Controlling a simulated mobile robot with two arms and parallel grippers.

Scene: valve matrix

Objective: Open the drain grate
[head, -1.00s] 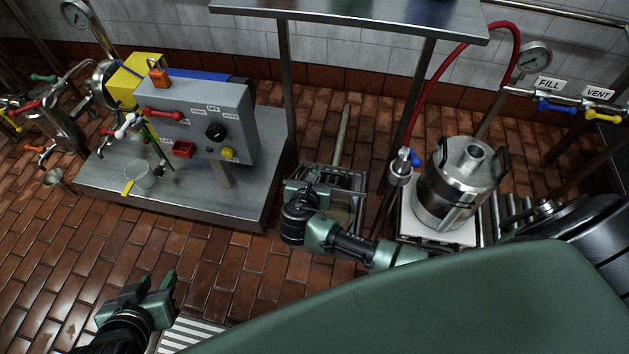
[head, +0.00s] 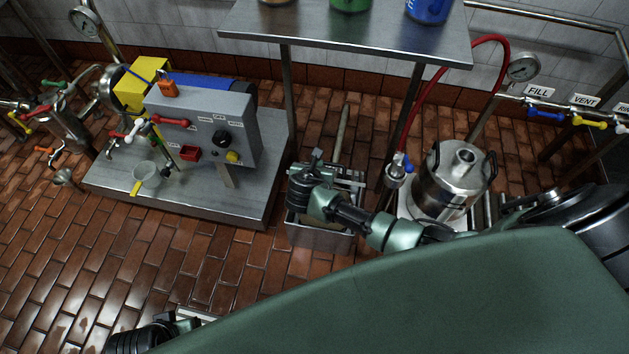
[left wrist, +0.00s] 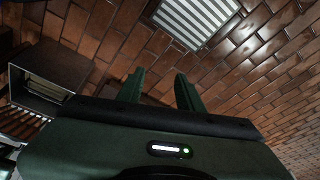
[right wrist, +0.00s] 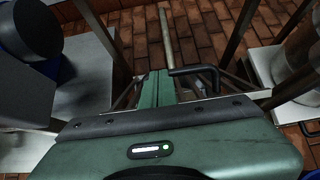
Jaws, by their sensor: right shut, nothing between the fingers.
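The drain grate (left wrist: 195,20) is a pale striped panel set in the brick floor, at the top of the left wrist view. My green torso hides nearly all of it in the head view. My left gripper (left wrist: 160,88) is open and empty, its two fingers apart and pointing toward the grate, with floor showing between them. In the head view only its dark wrist shows at the bottom left. My right gripper (right wrist: 155,88) is shut and empty. It is over a metal bin (head: 318,236), beside a dark bent handle (right wrist: 195,72); contact with the handle is unclear.
A platform (head: 225,205) with a grey control box (head: 205,125) stands at left. A steel vessel (head: 450,180) with a red hose (head: 432,88) stands at right. A steel shelf (head: 345,30) bears several cans. Brick floor at lower left is clear.

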